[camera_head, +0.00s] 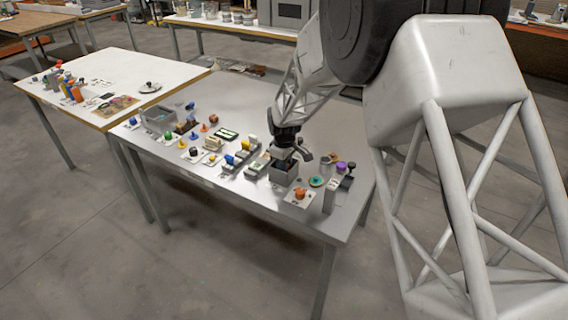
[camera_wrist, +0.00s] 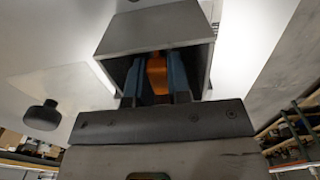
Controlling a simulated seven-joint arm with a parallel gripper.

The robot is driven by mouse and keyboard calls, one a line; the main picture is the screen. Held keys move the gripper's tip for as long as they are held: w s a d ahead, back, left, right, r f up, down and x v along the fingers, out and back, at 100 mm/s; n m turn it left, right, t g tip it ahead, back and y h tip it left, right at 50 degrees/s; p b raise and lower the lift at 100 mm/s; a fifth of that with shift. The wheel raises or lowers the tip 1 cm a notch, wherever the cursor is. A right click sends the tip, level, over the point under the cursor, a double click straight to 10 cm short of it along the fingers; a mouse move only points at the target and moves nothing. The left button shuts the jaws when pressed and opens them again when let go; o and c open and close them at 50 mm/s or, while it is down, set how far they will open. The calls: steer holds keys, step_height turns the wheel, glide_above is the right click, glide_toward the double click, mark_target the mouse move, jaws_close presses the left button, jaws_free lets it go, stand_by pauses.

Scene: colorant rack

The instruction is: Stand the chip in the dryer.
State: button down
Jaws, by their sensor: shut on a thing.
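The chip stands between the fingers, inside the mouth of the grey box (camera_wrist: 160,38). I cannot tell whether the chip touches the floor of the box. I take this box to be the dryer, but no label is readable. The fingertips are hidden by the box in the head view.
Right of the box stand an orange knob on a white plate (camera_head: 300,194), a green disc (camera_head: 316,182) and a rack with purple and dark tops (camera_head: 340,172). Several small coloured items crowd the table to the left.

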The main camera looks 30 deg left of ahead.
stand_by(0.4)
steer(key=c, duration=0.7)
jaws_free()
steer(key=shift+c, duration=0.2)
steer(key=shift+r, duration=0.1)
steer(key=shift+o, duration=0.4)
steer(key=shift+r, duration=3.35)
